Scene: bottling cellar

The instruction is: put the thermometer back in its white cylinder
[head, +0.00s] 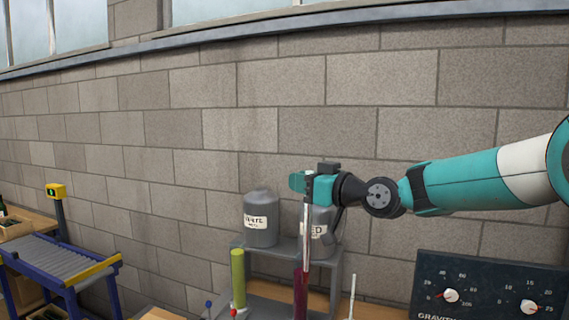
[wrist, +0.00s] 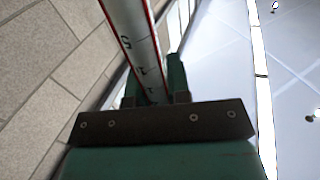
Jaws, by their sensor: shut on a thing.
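My gripper (head: 308,184) is high in front of the wall in the head view, shut on the thermometer (head: 306,225). The thermometer is a long, thin, pale rod with a red line, hanging nearly upright below the gripper. In the wrist view, it shows dark marks (wrist: 137,42) between my fingers (wrist: 154,90). A yellow-green cylinder (head: 238,278) stands left of it, below the tank labelled as white. A dark red cylinder (head: 300,285) is in line with the thermometer's lower part; I cannot tell whether they touch. No white-coloured cylinder is clear.
A grey stand (head: 285,247) carries the white-labelled tank (head: 261,220) and a red-labelled tank (head: 319,232), partly hidden by my gripper. A dark dial panel (head: 485,288) is at right. A thin pale rod (head: 352,298) stands between. A roller conveyor (head: 62,262) is at left.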

